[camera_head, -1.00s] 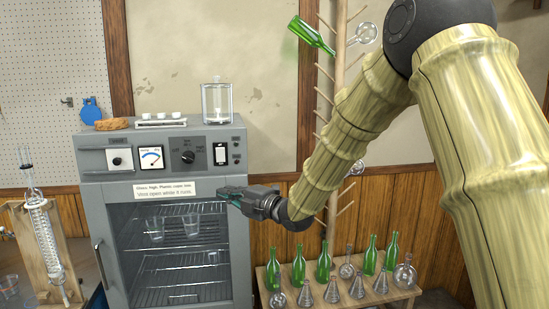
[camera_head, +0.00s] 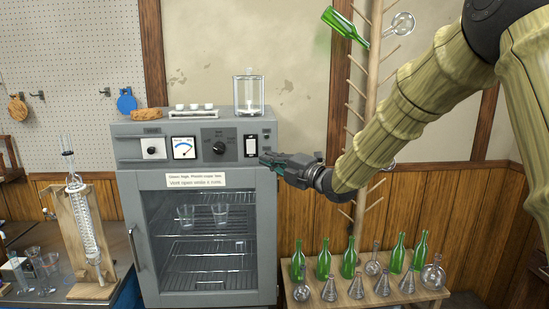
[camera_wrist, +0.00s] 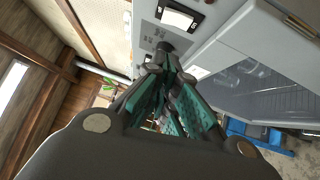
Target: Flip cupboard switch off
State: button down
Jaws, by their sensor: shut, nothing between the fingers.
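The drying cupboard (camera_head: 125,222) is grey with a glass-fronted door, and its control panel runs along the top. The cupboard switch (camera_head: 251,147) is a white rocker in a black frame at the panel's right. It also shows in the wrist view (camera_wrist: 178,17), at the top. My gripper (camera_head: 266,160) is just below and to the right of the switch, by the panel's right edge. Its fingers are shut and empty. In the wrist view the fingertips (camera_wrist: 165,62) lie below the switch in the picture. I cannot tell whether they touch the panel.
A black knob (camera_head: 219,148) and a dial gauge (camera_head: 183,148) sit left of the switch. A glass jar (camera_head: 249,95) stands on the cupboard. A bench with green bottles (camera_head: 323,260) and flasks is at the lower right. A wooden drying pole (camera_head: 368,130) rises behind my arm.

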aim_at(253, 148)
jog(key=shift+w+a+r+p, duration=0.2)
jog(key=shift+w+a+p, duration=0.55)
jog(key=shift+w, duration=0.75)
jog(key=shift+w+a+r+p, duration=0.15)
jog(key=shift+w+a+p, duration=0.35)
jog(key=shift+w+a, duration=0.75)
jog(key=shift+w+a+r+p, duration=0.2)
jog(key=shift+w+a+p, duration=0.4)
jog(key=shift+w, duration=1.15)
jog(key=shift+d, duration=0.1)
